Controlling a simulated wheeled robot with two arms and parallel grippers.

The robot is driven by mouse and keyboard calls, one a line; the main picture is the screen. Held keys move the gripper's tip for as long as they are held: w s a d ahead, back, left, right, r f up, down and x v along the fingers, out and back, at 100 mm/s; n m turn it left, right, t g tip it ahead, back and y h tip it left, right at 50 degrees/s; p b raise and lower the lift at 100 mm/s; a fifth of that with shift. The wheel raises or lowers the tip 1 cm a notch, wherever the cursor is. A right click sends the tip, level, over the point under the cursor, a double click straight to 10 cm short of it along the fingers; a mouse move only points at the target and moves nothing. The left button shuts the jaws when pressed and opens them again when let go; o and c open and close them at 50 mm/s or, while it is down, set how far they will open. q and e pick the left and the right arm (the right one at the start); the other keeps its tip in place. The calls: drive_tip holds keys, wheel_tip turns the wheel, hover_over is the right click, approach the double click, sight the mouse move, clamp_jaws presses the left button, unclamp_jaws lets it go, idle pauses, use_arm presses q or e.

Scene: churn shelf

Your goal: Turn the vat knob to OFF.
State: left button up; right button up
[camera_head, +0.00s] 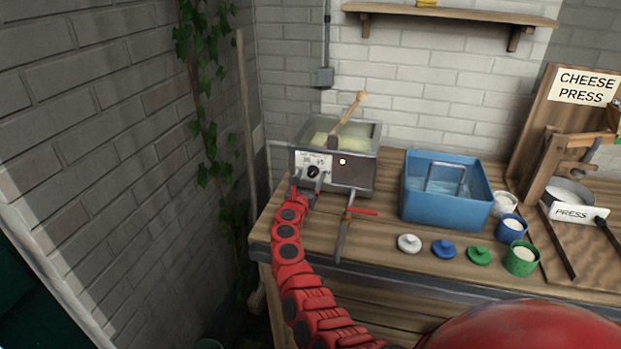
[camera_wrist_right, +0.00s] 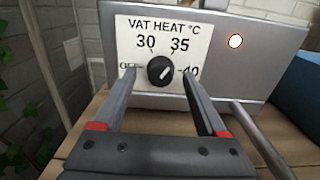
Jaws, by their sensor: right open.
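The vat (camera_head: 358,176) is a grey metal box with pale yellow contents, on the left end of the wooden bench. Its white dial plate (camera_wrist_right: 140,28) reads VAT HEAT °C, with OFF at left, then 30, 35 and 40. The round black knob (camera_wrist_right: 160,70) sits at the plate's lower middle; its light mark seems to slant up and right, not toward OFF. My right gripper (camera_wrist_right: 160,76) is open, its two grey fingers to the left and right of the knob with gaps on both sides. It also shows before the vat in the head view (camera_head: 308,183). My left gripper is not in view.
A wooden-handled tool (camera_head: 352,112) stands in the vat. A red-handled tap (camera_head: 362,212) sticks out at the vat's front right. A blue tub (camera_head: 428,209) stands right of it. Several lids and small pots lie farther right, by the cheese press (camera_head: 552,160). A brick wall is at left.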

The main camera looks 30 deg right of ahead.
drive_tip(key=shift+w+d, duration=0.15)
drive_tip(key=shift+d, duration=0.1)
drive_tip(key=shift+c, duration=0.2)
clamp_jaws()
